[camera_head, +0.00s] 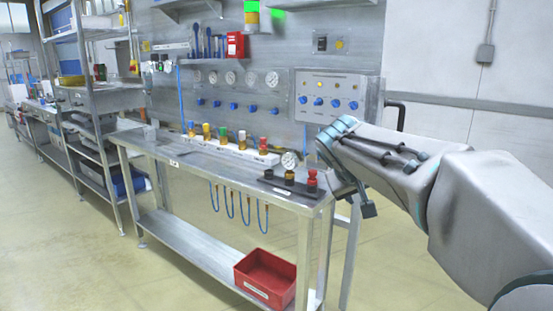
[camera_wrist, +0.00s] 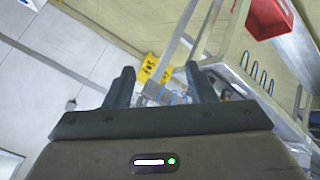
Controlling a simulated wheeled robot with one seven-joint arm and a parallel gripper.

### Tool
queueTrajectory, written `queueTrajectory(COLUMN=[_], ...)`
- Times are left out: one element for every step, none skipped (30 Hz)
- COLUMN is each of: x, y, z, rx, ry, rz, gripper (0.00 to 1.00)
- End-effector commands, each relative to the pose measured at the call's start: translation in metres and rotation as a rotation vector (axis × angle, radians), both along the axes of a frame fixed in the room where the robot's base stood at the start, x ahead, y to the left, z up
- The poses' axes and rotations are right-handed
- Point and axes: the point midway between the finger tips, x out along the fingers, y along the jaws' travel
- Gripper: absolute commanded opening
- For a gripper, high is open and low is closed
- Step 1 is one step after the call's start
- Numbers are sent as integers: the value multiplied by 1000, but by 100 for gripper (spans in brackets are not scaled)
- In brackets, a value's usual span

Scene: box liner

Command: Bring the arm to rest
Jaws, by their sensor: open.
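My arm (camera_head: 455,190) reaches in from the right side of the head view, raised beside the right end of the steel workbench. Its end, my gripper, shows in the wrist view (camera_wrist: 157,72), with its two dark fingers spread apart and nothing held between them. In the head view, a dark part at the end of the arm hangs near the bench's right corner; whether it touches the bench cannot be told.
The steel workbench (camera_head: 150,146) carries a white strip with coloured fittings (camera_head: 220,146) and a dark block with a gauge (camera_head: 290,186). A red bin (camera_head: 265,278) sits on its lower shelf. A control panel (camera_head: 330,97) is behind. Floor (camera_head: 80,265) at front left is clear.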

Motion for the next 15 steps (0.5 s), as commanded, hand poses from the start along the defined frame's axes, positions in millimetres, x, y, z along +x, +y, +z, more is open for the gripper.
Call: queueTrajectory(x=[-23,-35,-53,-66,-79,-97,-110,-124,-141,-154,-166,-181,-192,-201,-212], y=[-4,-5,-4,-3,-2,0,3,5,9,12,14,18,21,24,27], z=[9,5,1,-2,-5,-9,-11,-14,-18,-20,-23,-26,-29,-31,-35], rx=[49,78,116,145,174,211,238,266,300,324,348,377,397,415,436], ry=[44,71,105,129,151,182,203,223,249,266,283,303,315,327,341], rz=[-5,-5,-5,-4,-5,-7,-9,-11,-14,-18,-22,-28,-32,-36,-42], gripper=[50,50,50,50,50,50,50,50,50,50,50,50,50,50,50])
